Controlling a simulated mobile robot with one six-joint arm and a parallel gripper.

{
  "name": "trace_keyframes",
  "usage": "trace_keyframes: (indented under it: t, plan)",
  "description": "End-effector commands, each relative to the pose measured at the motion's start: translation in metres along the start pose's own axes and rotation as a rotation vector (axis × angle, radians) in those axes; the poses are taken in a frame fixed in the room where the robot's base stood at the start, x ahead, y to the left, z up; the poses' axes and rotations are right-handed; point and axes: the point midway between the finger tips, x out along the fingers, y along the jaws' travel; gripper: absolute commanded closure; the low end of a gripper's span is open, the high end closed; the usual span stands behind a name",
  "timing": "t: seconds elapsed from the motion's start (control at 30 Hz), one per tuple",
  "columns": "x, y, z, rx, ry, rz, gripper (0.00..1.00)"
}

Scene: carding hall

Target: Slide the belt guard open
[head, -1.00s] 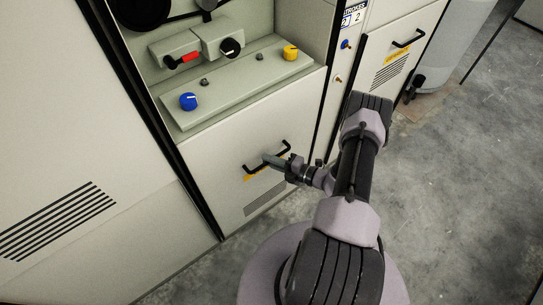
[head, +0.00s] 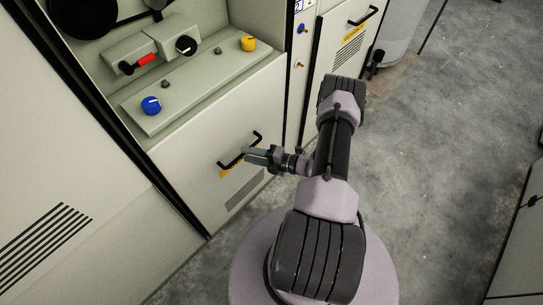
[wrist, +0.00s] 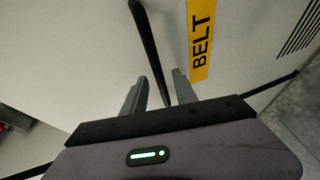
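The belt guard is taken to be the pale front panel (head: 205,195) below the control ledge in the head view. It has a black bar handle (head: 224,168) and a yellow label, partly hidden by my gripper. In the wrist view the label (wrist: 201,40) reads "BELT" and the black handle (wrist: 146,35) runs down between my fingers. My gripper (head: 248,152) is at the handle. In the wrist view my gripper (wrist: 161,76) has its fingers apart on either side of the bar, with small gaps showing. The panel sits flush in its frame.
A similar panel with a handle (head: 363,16) stands to the right. The grey floor (head: 440,150) at right is clear. A cabinet edge shows at lower right.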

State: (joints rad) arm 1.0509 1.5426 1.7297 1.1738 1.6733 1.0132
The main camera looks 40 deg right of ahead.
Motion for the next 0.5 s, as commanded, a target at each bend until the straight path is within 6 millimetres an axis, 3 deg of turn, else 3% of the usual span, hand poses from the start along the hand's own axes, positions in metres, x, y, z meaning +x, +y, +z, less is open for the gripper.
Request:
trace_keyframes:
  t: [0.3,0.5]
  plan:
    - [-0.102,0.004,0.001,0.000,-0.007,0.000,0.66]
    - [-0.140,0.002,0.000,-0.001,-0.003,0.000,0.66]
